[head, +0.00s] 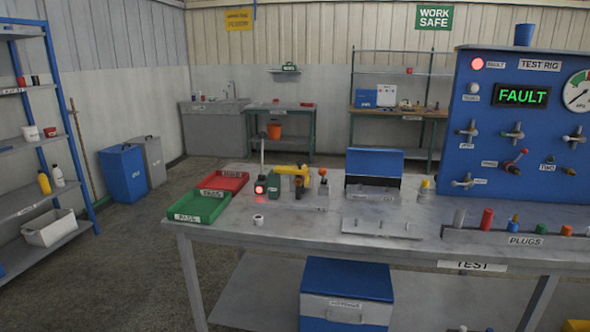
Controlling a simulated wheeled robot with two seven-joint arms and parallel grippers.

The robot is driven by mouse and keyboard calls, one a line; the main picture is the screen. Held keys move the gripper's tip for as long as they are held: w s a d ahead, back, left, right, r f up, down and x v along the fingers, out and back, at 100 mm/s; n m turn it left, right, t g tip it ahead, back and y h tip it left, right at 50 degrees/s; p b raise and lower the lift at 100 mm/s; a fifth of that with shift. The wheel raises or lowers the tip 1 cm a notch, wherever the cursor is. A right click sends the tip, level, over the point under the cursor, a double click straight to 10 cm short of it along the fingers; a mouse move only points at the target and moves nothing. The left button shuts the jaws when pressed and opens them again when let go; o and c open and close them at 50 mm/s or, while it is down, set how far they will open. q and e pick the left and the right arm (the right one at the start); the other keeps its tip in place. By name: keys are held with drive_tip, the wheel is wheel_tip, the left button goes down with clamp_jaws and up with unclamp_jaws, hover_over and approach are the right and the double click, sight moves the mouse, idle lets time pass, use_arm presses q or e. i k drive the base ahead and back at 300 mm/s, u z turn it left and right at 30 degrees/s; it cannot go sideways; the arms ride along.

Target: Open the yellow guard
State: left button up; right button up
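A small yellow part (288,169), which looks like the yellow guard, is on a small device on the grey workbench (330,237), left of the blue open-lidded box. It lies roughly level beside a green block (273,187) and above a brown-orange part. It is too small to tell whether it is open or shut. A red lamp (260,188) glows just left of the green block. Neither of my grippers is in view.
A red tray (222,181) and a green tray (199,207) sit at the bench's left end. The blue test rig panel (500,110) reads FAULT. Before it stands a rack of plugs (520,238). A blue-lidded box (346,293) is under the bench. The bench's front middle is mostly clear.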

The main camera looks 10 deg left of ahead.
sight(300, 171)
drive_tip(key=u, duration=0.8)
drive_tip(key=i, duration=0.5)
drive_tip(key=u, duration=0.5)
drive_tip(key=i, duration=1.35)
drive_tip(key=z, duration=0.3)
